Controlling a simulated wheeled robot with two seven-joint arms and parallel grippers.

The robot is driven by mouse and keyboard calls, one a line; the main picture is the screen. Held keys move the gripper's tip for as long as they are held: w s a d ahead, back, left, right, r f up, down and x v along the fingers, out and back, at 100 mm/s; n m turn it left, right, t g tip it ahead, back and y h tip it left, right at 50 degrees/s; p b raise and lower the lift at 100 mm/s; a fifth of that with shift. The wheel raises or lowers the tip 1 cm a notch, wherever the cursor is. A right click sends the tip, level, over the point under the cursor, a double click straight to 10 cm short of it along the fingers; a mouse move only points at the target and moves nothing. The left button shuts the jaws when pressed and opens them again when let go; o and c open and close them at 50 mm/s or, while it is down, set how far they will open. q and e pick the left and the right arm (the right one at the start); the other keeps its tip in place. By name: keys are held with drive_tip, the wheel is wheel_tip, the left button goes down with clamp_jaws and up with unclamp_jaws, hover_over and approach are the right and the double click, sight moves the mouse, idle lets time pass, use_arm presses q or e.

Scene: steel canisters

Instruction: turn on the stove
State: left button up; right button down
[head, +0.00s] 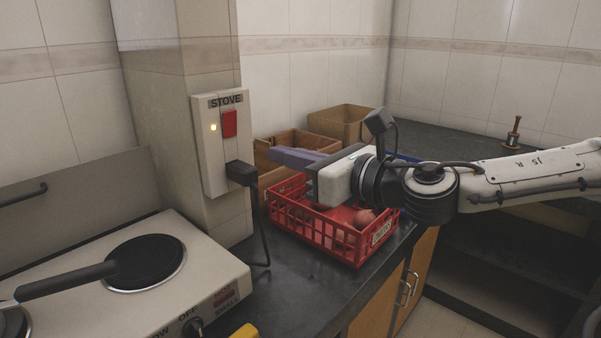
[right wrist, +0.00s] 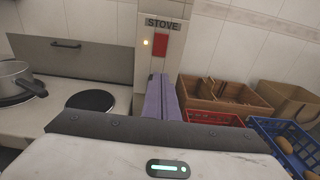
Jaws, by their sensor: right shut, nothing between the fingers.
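The stove's wall switch box (head: 211,150), labelled STOVE, is on the tiled pillar. It has a red switch (head: 230,123) and a lit yellow lamp (head: 213,127); a black plug with a cord is in its lower part. In the right wrist view the red switch (right wrist: 161,45) stands just above my fingertips. My left gripper is out of view.
A red crate (head: 318,236) with round items stands below my right gripper. Wooden boxes (head: 338,123) stand behind it on the dark counter (head: 300,290). A blue crate (right wrist: 283,150) is at the right in the wrist view. A pot (right wrist: 18,80) sits on the stove.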

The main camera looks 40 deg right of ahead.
drive_tip(key=s, duration=0.1)
drive_tip(key=s+b, duration=0.1)
drive_tip(key=s, duration=0.1)
drive_tip(key=shift+d+f, duration=0.2)
drive_tip(key=shift+d, duration=0.1)
idle(0.5)
